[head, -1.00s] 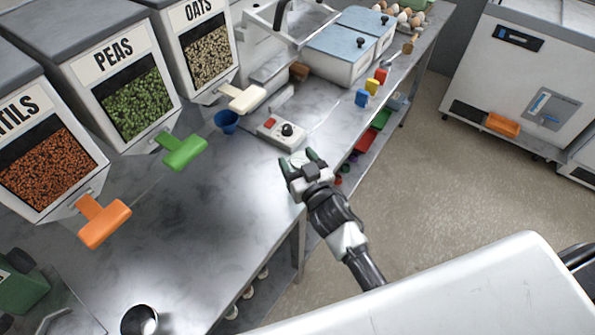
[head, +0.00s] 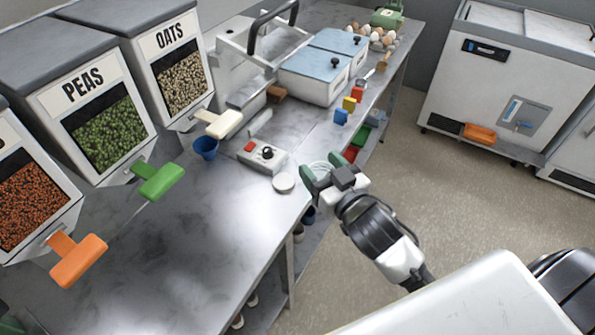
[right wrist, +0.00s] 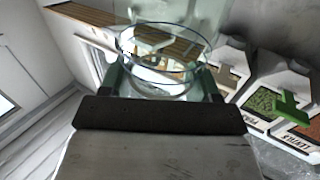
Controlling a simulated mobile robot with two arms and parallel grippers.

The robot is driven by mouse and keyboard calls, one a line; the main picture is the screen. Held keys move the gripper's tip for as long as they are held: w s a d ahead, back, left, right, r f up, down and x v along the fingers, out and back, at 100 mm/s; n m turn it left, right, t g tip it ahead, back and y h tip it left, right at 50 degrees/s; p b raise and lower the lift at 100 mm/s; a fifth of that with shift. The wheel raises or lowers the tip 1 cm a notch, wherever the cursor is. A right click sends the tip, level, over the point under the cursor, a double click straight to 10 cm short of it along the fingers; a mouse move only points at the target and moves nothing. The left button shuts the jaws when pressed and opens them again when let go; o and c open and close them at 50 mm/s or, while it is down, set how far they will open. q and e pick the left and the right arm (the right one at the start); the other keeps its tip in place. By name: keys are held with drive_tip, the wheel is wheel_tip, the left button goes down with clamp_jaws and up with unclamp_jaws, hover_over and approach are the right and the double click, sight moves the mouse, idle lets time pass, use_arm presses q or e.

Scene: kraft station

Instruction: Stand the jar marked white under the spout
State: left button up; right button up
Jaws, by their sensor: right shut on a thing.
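My right gripper (head: 322,172) has its green fingers shut on a clear glass jar (head: 320,169), at the right edge of the counter. In the right wrist view the jar (right wrist: 165,60) is between the fingers, its round rim showing; I see no marking on it. The bins PEAS (head: 100,121) and OATS (head: 182,78) stand at the left, with a green lever (head: 160,181) and a cream lever (head: 220,123). An orange lever (head: 78,260) belongs to a third bin. My left gripper is not in view.
A white disc (head: 284,183) lies on the counter (head: 210,235) beside a control box (head: 262,154). A blue cup (head: 206,147) stands below the cream lever. Coloured blocks (head: 349,104) and blue-lidded containers (head: 315,75) stand farther back. The counter front is clear.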

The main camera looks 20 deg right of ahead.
drive_tip(key=shift+s+d+r, duration=0.55)
drive_tip(key=shift+s+d, duration=0.1)
drive_tip(key=shift+s, duration=0.1)
drive_tip(key=s+a+f+m+h+b, duration=0.1)
drive_tip(key=s+a+f+h, duration=0.1)
drive_tip(key=s+a+f, duration=0.2)
drive_tip(key=shift+s+f+m+h, duration=0.3)
drive_tip(key=shift+s+f, duration=0.2)
drive_tip(key=shift+s, duration=0.4)
